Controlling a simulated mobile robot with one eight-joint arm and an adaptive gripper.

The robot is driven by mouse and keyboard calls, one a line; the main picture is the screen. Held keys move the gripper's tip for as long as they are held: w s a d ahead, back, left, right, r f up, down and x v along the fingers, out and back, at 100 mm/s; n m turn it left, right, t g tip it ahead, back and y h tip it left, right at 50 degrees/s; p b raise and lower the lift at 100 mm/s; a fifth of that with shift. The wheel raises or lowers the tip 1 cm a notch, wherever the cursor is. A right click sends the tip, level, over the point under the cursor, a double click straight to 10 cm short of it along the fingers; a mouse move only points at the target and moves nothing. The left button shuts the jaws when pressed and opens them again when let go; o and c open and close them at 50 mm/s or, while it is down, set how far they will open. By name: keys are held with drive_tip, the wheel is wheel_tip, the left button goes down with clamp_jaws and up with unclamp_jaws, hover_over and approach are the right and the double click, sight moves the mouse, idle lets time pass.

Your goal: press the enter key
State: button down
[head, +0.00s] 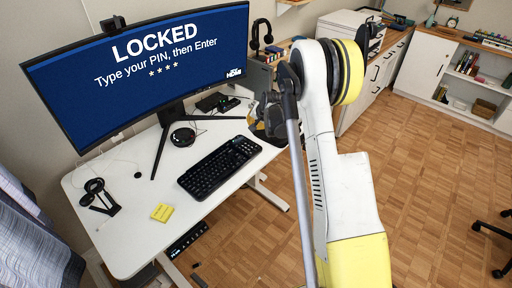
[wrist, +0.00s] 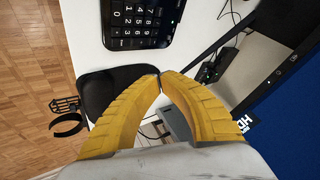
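The black keyboard (head: 219,168) lies on the white desk, left of my gripper (head: 266,118) in the head view. Its number-pad end (wrist: 140,22) shows at the top of the wrist view. The monitor (head: 140,65) reads "LOCKED, Type your PIN, then Enter" with a row of asterisks.
A dark rounded object (wrist: 112,92) lies beside the number pad, partly behind my fingers. A yellow note (head: 162,212), a black stand (head: 98,197) and a round black item (head: 183,137) are on the desk (head: 130,235). The desk in front of the keyboard is clear.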

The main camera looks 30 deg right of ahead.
sight(253, 143)
drive_tip(key=shift+f+b, duration=2.4)
drive_tip(key=shift+f, duration=1.95)
drive_tip(key=shift+f+b, duration=0.4)
drive_tip(key=shift+b, duration=0.05)
drive_tip(key=shift+f, duration=0.25)
drive_tip(key=shift+r, duration=0.75)
drive_tip(key=shift+r+p, duration=1.25)
drive_tip(key=shift+r, duration=1.2)
